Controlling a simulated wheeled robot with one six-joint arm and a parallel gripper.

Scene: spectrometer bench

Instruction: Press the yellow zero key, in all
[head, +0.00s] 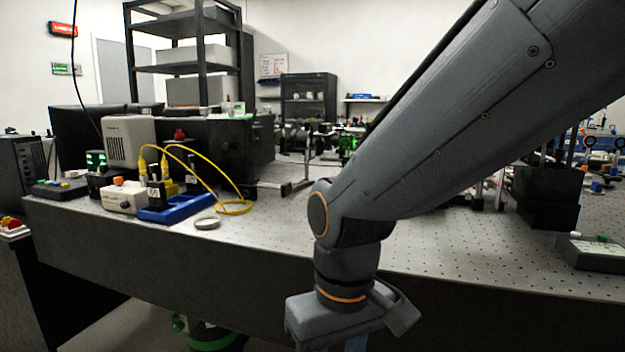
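A low dark control box (58,190) with small coloured keys sits at the left end of the bench. My gripper (345,318) points down in front of the bench's front edge, at the bottom middle of the picture. It is well to the right of the control box and apart from it. Its fingertips are cut off by the lower picture edge, so its opening is hidden.
The perforated bench top (275,222) is clear at its front middle. A blue tray (178,211), a yellow cable (234,208), a pale box (124,200) and a grey ring (207,223) lie right of the control box. A dark device (592,258) stands at the right.

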